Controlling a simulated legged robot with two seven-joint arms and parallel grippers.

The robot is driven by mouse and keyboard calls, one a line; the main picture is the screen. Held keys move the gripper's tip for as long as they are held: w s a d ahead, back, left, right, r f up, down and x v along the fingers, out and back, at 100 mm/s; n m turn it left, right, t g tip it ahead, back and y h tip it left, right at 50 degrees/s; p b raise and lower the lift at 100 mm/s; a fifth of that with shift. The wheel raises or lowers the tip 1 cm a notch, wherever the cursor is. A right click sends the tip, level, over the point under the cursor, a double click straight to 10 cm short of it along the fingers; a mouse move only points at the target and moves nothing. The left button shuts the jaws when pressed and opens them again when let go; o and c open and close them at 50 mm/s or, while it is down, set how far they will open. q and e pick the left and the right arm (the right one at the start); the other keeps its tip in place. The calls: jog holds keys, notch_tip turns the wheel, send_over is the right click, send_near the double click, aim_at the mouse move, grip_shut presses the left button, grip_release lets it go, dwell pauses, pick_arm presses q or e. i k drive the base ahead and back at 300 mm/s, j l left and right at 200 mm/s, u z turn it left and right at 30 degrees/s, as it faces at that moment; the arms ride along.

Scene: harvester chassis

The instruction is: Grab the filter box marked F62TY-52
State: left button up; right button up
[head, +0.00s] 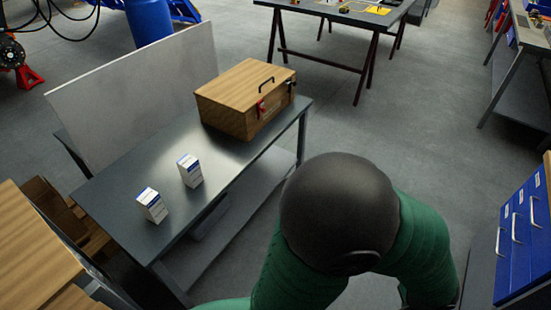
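Two small white and blue filter boxes stand upright on a dark grey metal table (235,150). The nearer box (152,205) is to the left. The other box (190,170) stands a little further back and to the right, apart from it. The print on both is too small to read, so I cannot tell which is F62TY-52. A green arm with a large round black joint, which seems to be mine, fills the lower middle, to the right of the table. Neither gripper shows in the head view.
A wooden case (245,98) with a black handle and red latch sits at the table's far right end. A pale upright panel (135,95) lines the back edge. Wooden crates (35,245) stand at lower left. A blue drawer cabinet (522,240) stands at right.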

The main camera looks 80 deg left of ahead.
aim_at(191, 170)
jog(key=u, duration=3.55)
jog(key=i+l+u, duration=0.3)
jog(key=i+l, duration=0.2)
jog(key=i, duration=0.25)
jog(key=i+l+u, duration=0.3)
jog(key=i+l, duration=0.35)
